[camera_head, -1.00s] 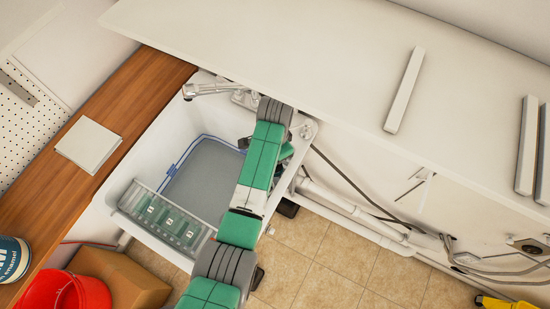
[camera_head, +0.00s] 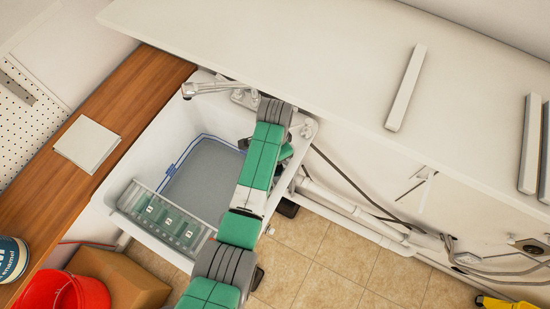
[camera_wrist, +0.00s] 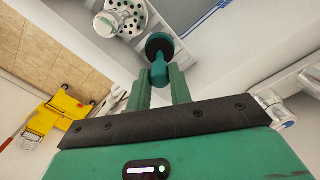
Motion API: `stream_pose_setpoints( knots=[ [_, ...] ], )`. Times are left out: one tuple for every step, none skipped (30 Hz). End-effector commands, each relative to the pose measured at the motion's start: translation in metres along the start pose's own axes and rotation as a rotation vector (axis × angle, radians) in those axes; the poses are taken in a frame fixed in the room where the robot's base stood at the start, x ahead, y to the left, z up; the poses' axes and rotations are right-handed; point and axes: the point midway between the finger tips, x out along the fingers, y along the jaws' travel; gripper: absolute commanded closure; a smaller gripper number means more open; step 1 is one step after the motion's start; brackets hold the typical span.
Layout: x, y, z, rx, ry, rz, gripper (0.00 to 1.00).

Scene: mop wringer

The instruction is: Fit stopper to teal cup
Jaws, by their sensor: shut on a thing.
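My gripper (camera_wrist: 160,88) shows in the wrist view with its two green fingers closed on the stopper (camera_wrist: 159,47). This is a small piece with a teal stem and a dark round head, which points away from the fingers. I cannot tell from this view whether its head touches anything. I cannot make out a separate teal cup in either view. In the head view my arm reaches over the right side of the white sink (camera_head: 118,205), and the held piece is hidden there.
A clear rack (camera_head: 165,222) with numbered compartments spans the sink's near end. A chrome tap (camera_head: 205,88) is at its back. A perforated white disc (camera_wrist: 122,15) shows in the wrist view. A white panel (camera_head: 300,60) overhangs behind. A red bucket (camera_head: 75,293) stands at lower left.

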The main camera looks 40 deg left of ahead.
Motion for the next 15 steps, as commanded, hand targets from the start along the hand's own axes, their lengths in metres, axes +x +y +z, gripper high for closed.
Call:
stream_pose_setpoints(
  knots=[
    [0.0021, 0.0000, -0.0001, 0.000, 0.000, 0.000, 1.00],
    [0.0028, 0.0000, -0.0001, 0.000, 0.000, 0.000, 1.00],
    [0.0038, 0.0000, -0.0001, 0.000, 0.000, 0.000, 1.00],
    [0.0046, 0.0000, -0.0001, 0.000, 0.000, 0.000, 1.00],
    [0.0053, 0.0000, 0.0000, 0.000, 0.000, 0.000, 1.00],
    [0.0063, 0.0000, 0.0000, 0.000, 0.000, 0.000, 1.00],
    [0.0071, 0.0000, 0.0000, 0.000, 0.000, 0.000, 1.00],
    [0.0078, 0.0001, 0.0000, 0.000, 0.000, 0.000, 1.00],
    [0.0086, 0.0001, 0.0000, 0.000, 0.000, 0.000, 1.00],
    [0.0090, 0.0001, 0.0000, 0.000, 0.000, 0.000, 1.00],
    [0.0091, 0.0001, 0.0000, 0.000, 0.000, 0.000, 1.00],
    [0.0090, 0.0001, 0.0000, 0.000, 0.000, 0.000, 1.00],
    [0.0089, 0.0001, 0.0000, 0.000, 0.000, 0.000, 1.00],
    [0.0088, 0.0001, 0.0000, 0.000, 0.000, 0.000, 1.00],
    [0.0087, 0.0001, 0.0000, 0.000, 0.000, 0.000, 1.00]
  ],
)
